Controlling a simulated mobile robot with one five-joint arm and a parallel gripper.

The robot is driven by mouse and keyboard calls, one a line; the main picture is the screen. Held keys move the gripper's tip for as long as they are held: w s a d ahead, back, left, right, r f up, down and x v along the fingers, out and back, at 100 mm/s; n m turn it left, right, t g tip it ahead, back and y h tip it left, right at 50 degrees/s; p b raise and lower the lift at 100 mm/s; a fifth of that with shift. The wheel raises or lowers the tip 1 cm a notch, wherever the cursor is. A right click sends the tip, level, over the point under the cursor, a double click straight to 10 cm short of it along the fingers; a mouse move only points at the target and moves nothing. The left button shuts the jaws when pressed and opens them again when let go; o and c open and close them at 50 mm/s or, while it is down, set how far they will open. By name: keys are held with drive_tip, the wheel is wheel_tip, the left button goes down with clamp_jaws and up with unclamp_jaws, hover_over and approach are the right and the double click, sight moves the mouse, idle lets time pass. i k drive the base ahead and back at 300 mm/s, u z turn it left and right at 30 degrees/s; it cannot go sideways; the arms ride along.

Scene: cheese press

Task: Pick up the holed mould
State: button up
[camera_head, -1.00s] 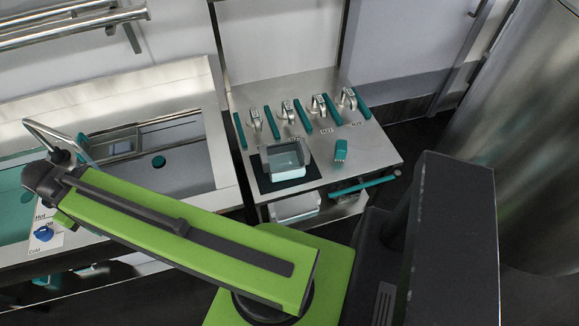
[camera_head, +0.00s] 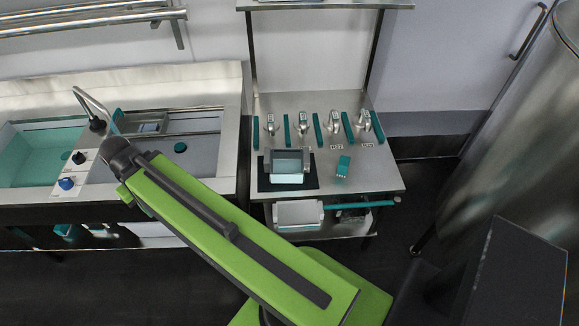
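No holes can be made out on any container, so I cannot tell for sure which one is the holed mould. An open, pale teal box-shaped container (camera_head: 286,178) sits on a black mat (camera_head: 264,186) on the steel table (camera_head: 370,184). A white container (camera_head: 298,213) sits on the shelf under that table. A small clear container (camera_head: 150,127) shows at the back of the sink's right part. My green arm (camera_head: 232,246) reaches up and left from the bottom of the picture, its dark joint in front of the sink. My gripper does not show.
A small teal block (camera_head: 343,166) lies right of the mat. Several metal taps or clamps with teal bars line the table's back. The sink (camera_head: 215,178) is at left, with a tap (camera_head: 92,110). A large steel tank (camera_head: 530,130) stands at right. Dark floor (camera_head: 70,285) is open in front.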

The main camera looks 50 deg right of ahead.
sight(284, 165)
drive_tip(key=z, duration=0.05)
drive_tip(key=i, duration=0.9)
drive_tip(key=u, duration=0.05)
